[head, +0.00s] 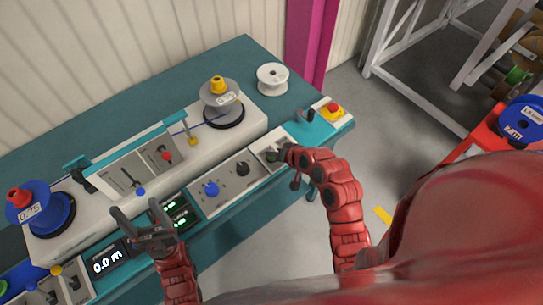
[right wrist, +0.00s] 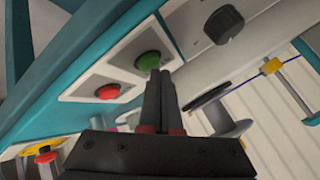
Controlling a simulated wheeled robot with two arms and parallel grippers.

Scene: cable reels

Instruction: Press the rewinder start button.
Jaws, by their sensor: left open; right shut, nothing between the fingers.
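The rewinder's front panel has a green button (right wrist: 148,61) and a red button (right wrist: 108,91) side by side on white plates in the right wrist view. In the head view their plate (head: 268,146) is partly covered by my right gripper (head: 284,153). The right gripper is shut and empty. In the right wrist view its fingertips (right wrist: 158,76) lie right at the green button's lower edge; I cannot tell whether they touch it. My left gripper (head: 141,231) is open and empty, above the front of the machine near the displays.
A red emergency button (head: 334,109) on yellow is at the bench's right end. Blue (head: 212,188) and black (head: 243,168) knobs sit left of the button plate. The length display (head: 108,262) reads 0.0 m. Blue (head: 60,211) and grey (head: 213,97) reels are mounted; a white spool (head: 272,79) stands behind.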

